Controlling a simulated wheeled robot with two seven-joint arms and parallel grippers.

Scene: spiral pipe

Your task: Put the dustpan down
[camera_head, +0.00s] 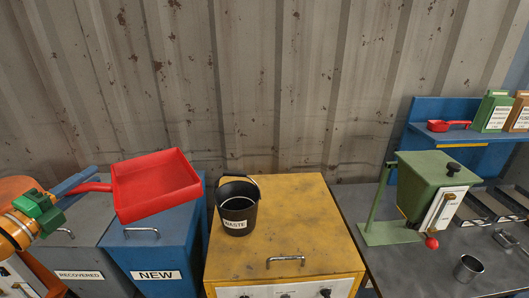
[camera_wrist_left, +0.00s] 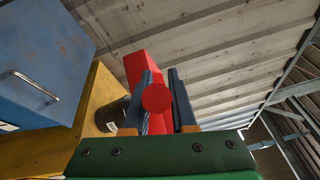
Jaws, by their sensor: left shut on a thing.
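The red dustpan (camera_head: 156,184) is held in the air in the head view, its pan above the blue NEW bin and to the left of the black WASTE bucket. My left gripper (camera_head: 82,183) comes in from the left and is shut on the dustpan's handle. In the left wrist view the round red handle end (camera_wrist_left: 157,98) shows between the two dark blue fingers, with part of the red pan behind it. The pan looks empty. My right gripper is not in view.
The blue NEW bin (camera_head: 160,262) and grey RECOVERED bin (camera_head: 88,262) stand below. The black WASTE bucket (camera_head: 238,212) sits on the yellow cabinet (camera_head: 310,225), whose top is otherwise clear. A green hopper (camera_head: 435,180) stands on the grey table (camera_head: 400,272) at right, near a metal cup (camera_head: 467,268).

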